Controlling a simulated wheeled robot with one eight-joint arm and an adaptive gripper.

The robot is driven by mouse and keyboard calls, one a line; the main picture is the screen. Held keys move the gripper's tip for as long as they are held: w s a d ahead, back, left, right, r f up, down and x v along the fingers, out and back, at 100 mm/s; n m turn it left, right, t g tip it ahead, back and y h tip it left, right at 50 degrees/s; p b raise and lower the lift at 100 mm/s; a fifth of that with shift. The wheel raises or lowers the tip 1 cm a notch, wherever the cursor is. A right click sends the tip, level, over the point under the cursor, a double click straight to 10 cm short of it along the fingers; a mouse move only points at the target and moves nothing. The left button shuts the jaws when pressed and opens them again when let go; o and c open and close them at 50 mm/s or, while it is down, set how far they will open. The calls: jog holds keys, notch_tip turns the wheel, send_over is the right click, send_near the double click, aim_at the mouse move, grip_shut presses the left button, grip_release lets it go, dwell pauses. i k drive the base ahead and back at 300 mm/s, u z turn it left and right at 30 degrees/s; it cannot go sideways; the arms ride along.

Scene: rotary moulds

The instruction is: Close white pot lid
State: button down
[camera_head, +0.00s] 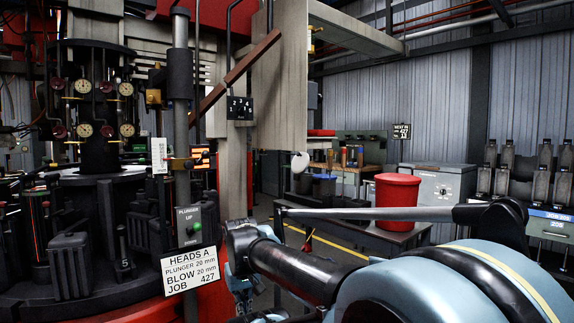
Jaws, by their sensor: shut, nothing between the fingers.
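A small white round disc (300,162), which looks like the raised pot lid, shows near the middle of the head view. It stands tilted up, with its face turned partly toward me. I cannot make out a white pot body under it. My arm (295,272) reaches from the lower right toward the middle, and its blue wrist part (240,262) is at the lower centre, in front of and below the disc. I cannot make out my gripper's fingers, and I see no contact with the disc.
A blue bin (323,186) stands just right of and below the disc. A red tub (397,202) sits on a dark bench at right. A moulding machine (95,200) with gauges and a signed post (190,270) fills the left. Some floor shows behind my arm.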

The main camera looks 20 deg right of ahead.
aim_at(300, 160)
jog(key=u, duration=0.05)
jog(key=k, duration=1.1)
jog(key=z, duration=0.5)
jog(key=i, duration=1.75)
jog(key=u, duration=0.8)
